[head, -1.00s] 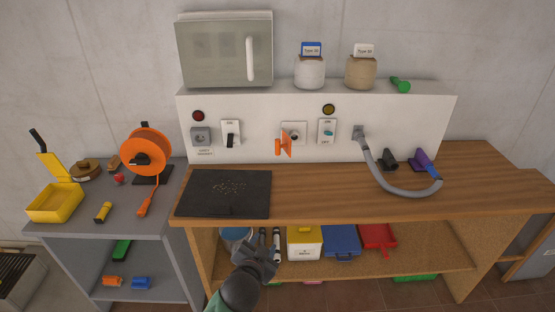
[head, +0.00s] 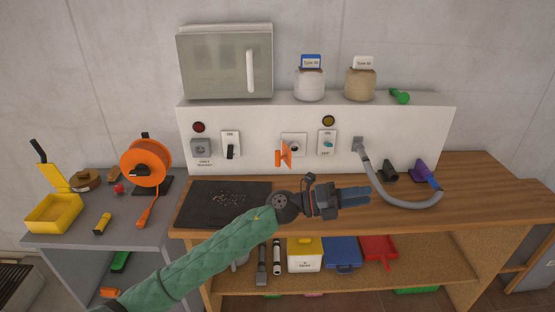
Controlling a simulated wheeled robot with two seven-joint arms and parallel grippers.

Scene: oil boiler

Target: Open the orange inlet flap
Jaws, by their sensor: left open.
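The orange flap-like piece (head: 284,155) sits on the front of the white panel, just below and left of a white socket plate (head: 294,140). I cannot tell from here how far it stands open. My left gripper (head: 362,195) is open and empty above the front of the wooden bench, to the right of and lower in the picture than the orange piece. My right gripper is not in view.
A black mat (head: 200,205) with small bits lies left on the bench. Two switches (head: 231,144) (head: 327,142) flank the socket. An orange cable reel (head: 146,162) stands on the left table.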

